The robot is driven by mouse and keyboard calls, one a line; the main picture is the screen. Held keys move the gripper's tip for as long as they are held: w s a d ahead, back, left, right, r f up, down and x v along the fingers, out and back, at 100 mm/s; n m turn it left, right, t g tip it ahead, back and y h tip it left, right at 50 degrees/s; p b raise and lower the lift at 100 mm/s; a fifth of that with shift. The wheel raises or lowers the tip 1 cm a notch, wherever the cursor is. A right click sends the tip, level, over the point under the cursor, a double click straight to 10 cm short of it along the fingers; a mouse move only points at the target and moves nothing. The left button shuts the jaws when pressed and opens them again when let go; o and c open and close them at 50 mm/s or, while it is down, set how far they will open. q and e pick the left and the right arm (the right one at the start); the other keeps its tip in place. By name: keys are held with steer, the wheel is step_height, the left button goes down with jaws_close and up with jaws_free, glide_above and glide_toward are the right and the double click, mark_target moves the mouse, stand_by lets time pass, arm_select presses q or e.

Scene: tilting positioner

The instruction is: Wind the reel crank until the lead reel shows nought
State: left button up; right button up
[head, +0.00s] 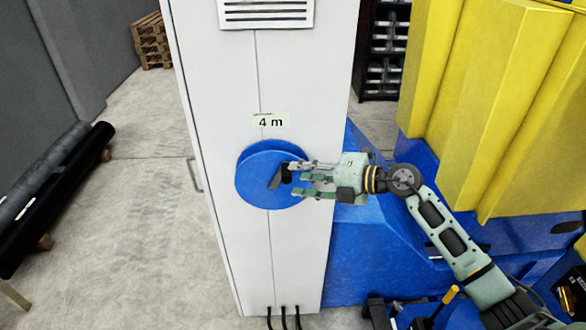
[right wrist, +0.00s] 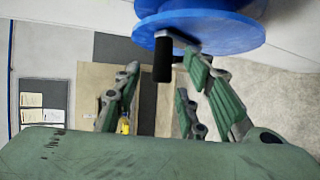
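The blue lead reel (head: 262,183) is mounted on the front of a pale cabinet, and a label (head: 269,121) above it reads "4 m". The reel (right wrist: 205,30) fills the top of the right wrist view. Its crank has a black handle (right wrist: 163,60) on a metal arm. My right gripper (head: 295,178) is at the reel's right side, over the crank. In the right wrist view the fingers are spread, with the handle between their tips, nearer the right-hand fingers; I see space on the left side. My left gripper is not in view.
The cabinet (head: 220,90) stands upright with cables at its foot. A blue machine base (head: 370,250) and yellow panels (head: 480,90) are to its right. A black roll (head: 45,205) lies at the left. The floor (head: 130,240) left of the cabinet is clear.

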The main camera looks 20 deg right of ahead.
mark_target(280, 182)
steer(key=p+x, duration=0.1)
steer(key=x, duration=0.3)
steer(key=shift+d+f, duration=0.15)
steer(key=shift+w+d, duration=0.1)
steer(key=c, duration=0.7)
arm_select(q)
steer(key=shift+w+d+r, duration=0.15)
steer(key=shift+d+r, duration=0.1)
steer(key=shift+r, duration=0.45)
arm_select(e)
jaws_close()
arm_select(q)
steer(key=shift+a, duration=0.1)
